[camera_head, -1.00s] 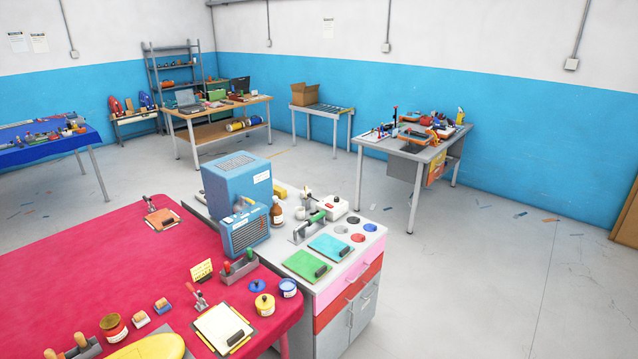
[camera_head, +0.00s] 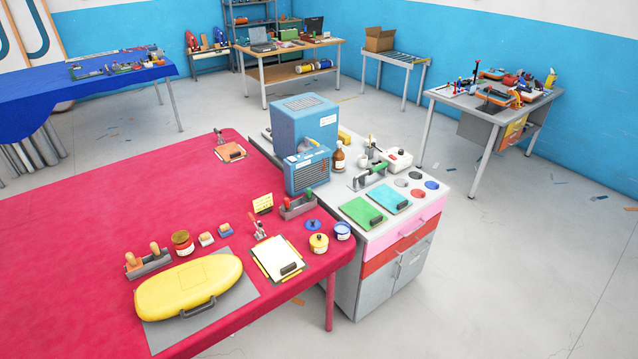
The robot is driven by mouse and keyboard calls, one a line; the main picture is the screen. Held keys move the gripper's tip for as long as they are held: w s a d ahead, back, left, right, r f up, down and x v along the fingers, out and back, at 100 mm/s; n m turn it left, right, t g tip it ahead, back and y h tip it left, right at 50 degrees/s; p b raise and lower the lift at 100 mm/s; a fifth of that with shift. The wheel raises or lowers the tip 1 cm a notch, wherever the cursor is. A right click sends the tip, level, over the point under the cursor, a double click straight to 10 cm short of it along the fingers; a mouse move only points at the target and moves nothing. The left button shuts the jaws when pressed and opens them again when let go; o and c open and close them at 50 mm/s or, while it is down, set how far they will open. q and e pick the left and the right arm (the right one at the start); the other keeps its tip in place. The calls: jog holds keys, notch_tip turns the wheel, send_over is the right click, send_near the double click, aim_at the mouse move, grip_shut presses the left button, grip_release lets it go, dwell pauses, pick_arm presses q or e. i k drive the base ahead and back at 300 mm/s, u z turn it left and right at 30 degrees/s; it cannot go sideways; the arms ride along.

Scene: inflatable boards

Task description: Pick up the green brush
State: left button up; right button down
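No gripper of mine shows in the head view. A grey holder (camera_head: 298,208) stands on the red-covered table near its right edge, with small upright handles in it, one red and one green. The green handle (camera_head: 308,195) may belong to the green brush, but it is too small to tell. Another green handle (camera_head: 378,168) lies on a metal tool on the grey cabinet, and I cannot tell whether that is a brush.
The red table (camera_head: 110,225) holds a yellow inflatable board (camera_head: 188,284), a clipboard (camera_head: 281,260) and several jars. The grey cabinet (camera_head: 385,285) adjoins it, bearing a blue machine (camera_head: 304,128). A blue table (camera_head: 60,95) stands at the back left.

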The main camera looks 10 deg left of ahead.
aim_at(308, 197)
jog(key=z, duration=0.65)
jog(key=i, duration=2.05)
jog(key=u, duration=2.75)
